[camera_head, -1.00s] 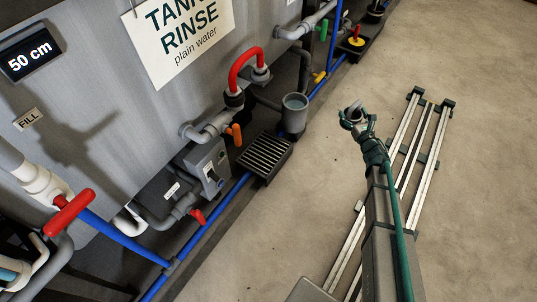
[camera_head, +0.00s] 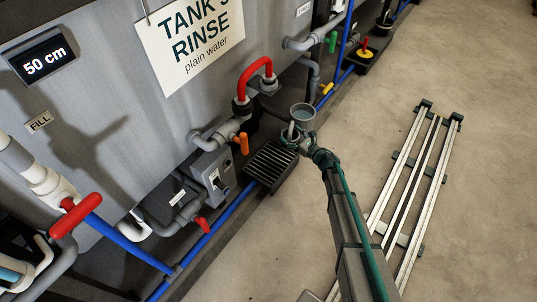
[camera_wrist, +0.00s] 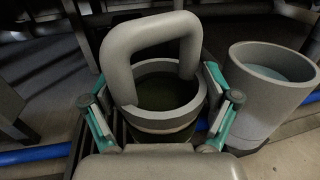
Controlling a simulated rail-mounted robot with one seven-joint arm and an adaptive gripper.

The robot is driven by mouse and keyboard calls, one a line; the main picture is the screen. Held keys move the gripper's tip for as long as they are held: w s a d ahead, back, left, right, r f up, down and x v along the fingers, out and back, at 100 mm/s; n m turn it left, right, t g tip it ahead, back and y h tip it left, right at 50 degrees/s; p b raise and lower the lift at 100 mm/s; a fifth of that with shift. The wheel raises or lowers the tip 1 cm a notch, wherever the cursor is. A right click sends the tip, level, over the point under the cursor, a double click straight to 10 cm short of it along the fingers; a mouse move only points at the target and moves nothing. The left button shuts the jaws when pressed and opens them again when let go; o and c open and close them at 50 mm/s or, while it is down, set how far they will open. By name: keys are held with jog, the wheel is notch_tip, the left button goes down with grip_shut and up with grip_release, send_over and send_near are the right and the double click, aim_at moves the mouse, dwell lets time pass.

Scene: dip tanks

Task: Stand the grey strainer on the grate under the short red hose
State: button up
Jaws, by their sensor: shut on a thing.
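The grey strainer (camera_wrist: 164,122), a round cup with a thick arched handle and dark inside, is upright between the teal fingers of my gripper (camera_wrist: 160,100) in the wrist view. My gripper is shut on it. In the head view my gripper (camera_head: 291,140) holds the strainer at the far right end of the black slatted grate (camera_head: 268,166). I cannot tell whether the strainer's base touches the grate. The short red hose (camera_head: 252,79) arches from the tank wall above and to the left of the strainer.
A grey cup of water (camera_wrist: 262,98) stands close right of the strainer; it also shows in the head view (camera_head: 303,117). An orange-handled valve (camera_head: 243,142) and a grey pump box (camera_head: 212,174) sit left of the grate. A blue pipe runs along the floor.

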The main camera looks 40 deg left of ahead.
jog(key=s+a+f+b, duration=0.1)
jog(key=s+a+f, duration=0.1)
jog(key=s+a+f+b, duration=0.1)
jog(key=a+f, duration=0.2)
jog(key=s+a+f+b, duration=0.1)
jog(key=s+a+f, duration=0.1)
jog(key=a+f, duration=0.1)
jog(key=shift+s+b, duration=0.35)
jog(key=shift+s+a+f+b, duration=0.1)
jog(key=shift+f+b, duration=0.4)
jog(key=shift+f, duration=0.35)
jog(key=shift+s+a+f+b, duration=0.1)
jog(key=shift+f+b, duration=0.4)
jog(key=shift+f, duration=0.35)
jog(key=shift+f+b, duration=0.3)
jog(key=shift+b, duration=0.1)
jog(key=o, duration=0.9)
jog(key=shift+r, duration=0.1)
jog(key=shift+o, duration=0.2)
jog(key=shift+r, duration=0.1)
